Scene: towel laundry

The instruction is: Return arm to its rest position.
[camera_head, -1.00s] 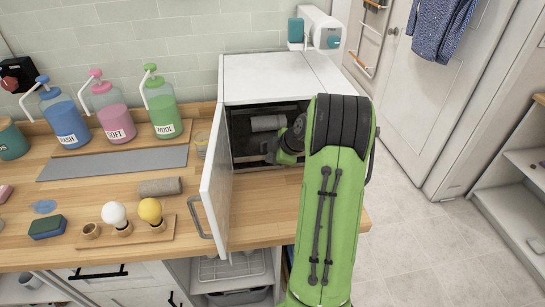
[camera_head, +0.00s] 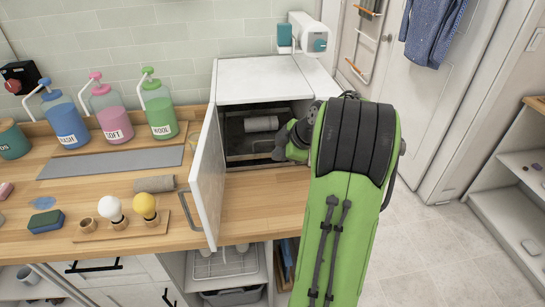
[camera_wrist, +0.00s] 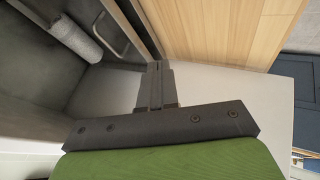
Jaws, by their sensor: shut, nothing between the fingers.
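My green arm reaches across the right of the head view to the front of an open white cabinet (camera_head: 262,76). In the wrist view my gripper (camera_wrist: 156,72) is shut and empty, with its fingertips at the cabinet's opening. In the head view the fingers are too small and dark to make out. A grey rolled towel (camera_head: 261,124) lies inside the cabinet, apart from my gripper; it also shows in the wrist view (camera_wrist: 74,38). A metal handle or bar (camera_wrist: 113,33) is beside it there.
The cabinet door (camera_head: 207,175) stands open to the left of my arm. A second rolled towel (camera_head: 154,184), labelled pump bottles (camera_head: 162,115) and two bulb-like items on a wooden stand (camera_head: 130,228) are on the counter. The floor at right (camera_head: 432,235) is clear.

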